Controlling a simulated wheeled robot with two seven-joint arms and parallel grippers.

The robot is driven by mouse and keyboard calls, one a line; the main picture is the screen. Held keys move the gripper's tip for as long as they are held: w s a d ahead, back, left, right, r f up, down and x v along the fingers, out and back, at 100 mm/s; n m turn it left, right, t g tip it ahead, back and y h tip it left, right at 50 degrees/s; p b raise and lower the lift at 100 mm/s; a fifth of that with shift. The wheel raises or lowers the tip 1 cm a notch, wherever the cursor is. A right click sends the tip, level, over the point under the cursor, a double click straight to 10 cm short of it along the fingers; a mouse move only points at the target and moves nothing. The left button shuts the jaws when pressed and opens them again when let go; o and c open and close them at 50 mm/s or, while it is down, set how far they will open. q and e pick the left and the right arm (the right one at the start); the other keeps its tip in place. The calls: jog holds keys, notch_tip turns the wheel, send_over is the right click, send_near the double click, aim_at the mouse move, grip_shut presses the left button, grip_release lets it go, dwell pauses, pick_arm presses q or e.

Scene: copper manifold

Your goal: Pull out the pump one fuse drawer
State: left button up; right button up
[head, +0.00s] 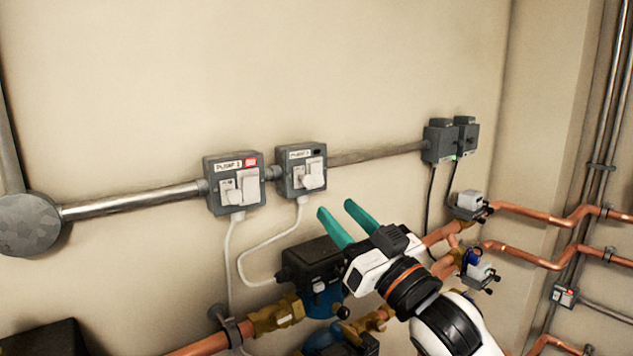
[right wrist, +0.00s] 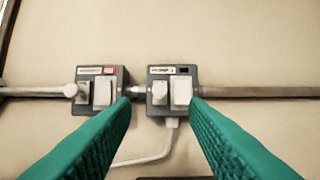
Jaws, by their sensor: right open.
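My left gripper is not in view.
White cables (head: 233,250) hang below. The dark pump (head: 312,260) and copper pipes (head: 538,215) lie low. Wall above is clear.

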aim_at(309, 181)
jog(key=p+x, duration=0.2)
jog(key=x, duration=0.5)
jog(key=shift+w+a, duration=0.2)
grip_shut()
